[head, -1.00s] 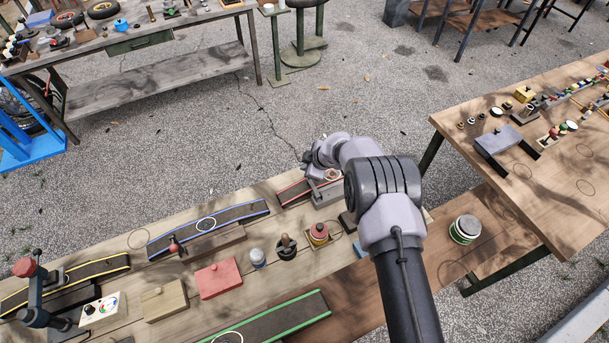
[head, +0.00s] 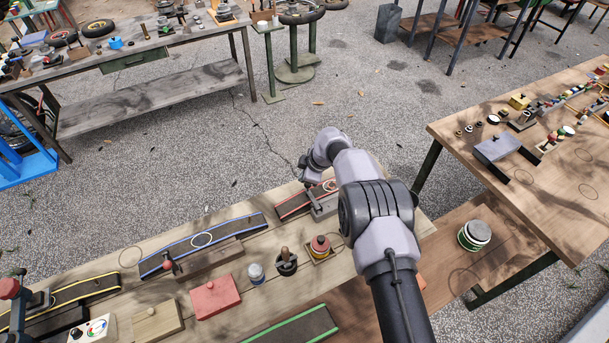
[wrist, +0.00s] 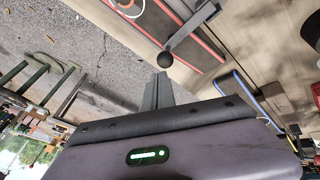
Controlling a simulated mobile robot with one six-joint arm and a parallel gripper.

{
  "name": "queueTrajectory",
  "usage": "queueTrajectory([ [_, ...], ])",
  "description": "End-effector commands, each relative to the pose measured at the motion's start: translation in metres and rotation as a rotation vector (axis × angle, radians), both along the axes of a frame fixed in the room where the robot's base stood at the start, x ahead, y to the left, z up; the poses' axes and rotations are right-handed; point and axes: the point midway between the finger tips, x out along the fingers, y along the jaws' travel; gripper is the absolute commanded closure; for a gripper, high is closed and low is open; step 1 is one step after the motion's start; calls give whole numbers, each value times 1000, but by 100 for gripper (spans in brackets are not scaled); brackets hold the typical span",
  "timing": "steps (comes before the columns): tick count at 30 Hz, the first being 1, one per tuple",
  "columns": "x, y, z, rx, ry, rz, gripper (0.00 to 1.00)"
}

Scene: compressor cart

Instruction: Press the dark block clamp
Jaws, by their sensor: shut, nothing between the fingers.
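The clamp at the red-edged strip (head: 294,206) has a grey block (head: 323,206) in the head view, partly hidden behind my arm. In the wrist view its grey lever (wrist: 193,27) ends in a black ball knob (wrist: 165,59). My gripper (wrist: 163,76) is shut and empty. Its fingertips appear just beside the knob in the wrist view; I cannot tell whether they touch it. In the head view my wrist is above the far end of the red-edged strip, and the fingertips are hard to make out.
Another clamp with a red knob (head: 168,265) stands by the blue-edged strip (head: 163,264). A striped can (head: 474,235) stands at the right. Open ground lies beyond the bench.

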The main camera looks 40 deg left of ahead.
Motion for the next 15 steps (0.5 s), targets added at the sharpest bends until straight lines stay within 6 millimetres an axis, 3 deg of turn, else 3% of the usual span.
queueTrajectory([
  [5, -1, -8, 21, 0, 0, -1, 100],
  [15, -8, -45, 97, 1, -1, -2, 100],
])
